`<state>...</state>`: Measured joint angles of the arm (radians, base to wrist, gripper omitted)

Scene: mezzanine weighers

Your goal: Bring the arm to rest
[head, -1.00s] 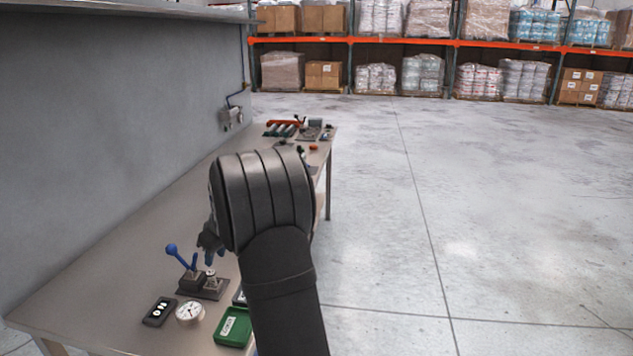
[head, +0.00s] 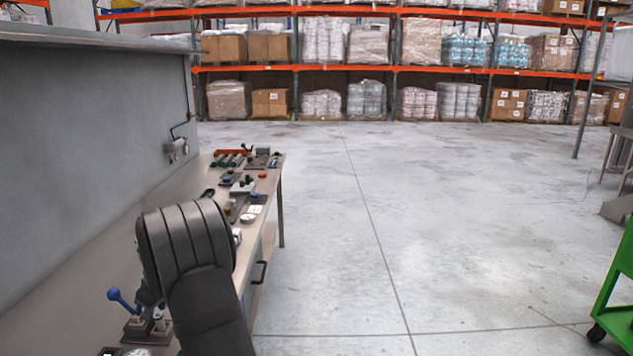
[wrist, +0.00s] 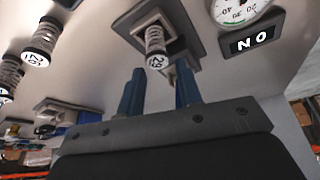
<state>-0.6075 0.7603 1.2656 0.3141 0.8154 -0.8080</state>
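My gripper (wrist: 160,78) shows in the wrist view with two blue fingers spread apart and nothing held between them. A spring plunger with a round white cap marked 29 (wrist: 155,45) shows just beyond the fingertips, in line with the gap; it looks apart from both fingers. In the head view my arm hides most of the gripper, low at the left over the workbench (head: 85,270). A blue-handled lever (head: 122,302) on a dark base stands just left of my arm.
In the wrist view a dial gauge (wrist: 238,10) and a black label plate (wrist: 248,40) are at upper right, with more spring plungers (wrist: 42,38) at left. Tools crowd the bench's far end (head: 240,165). A wall flanks the bench; open floor lies right, with a green cart (head: 615,290).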

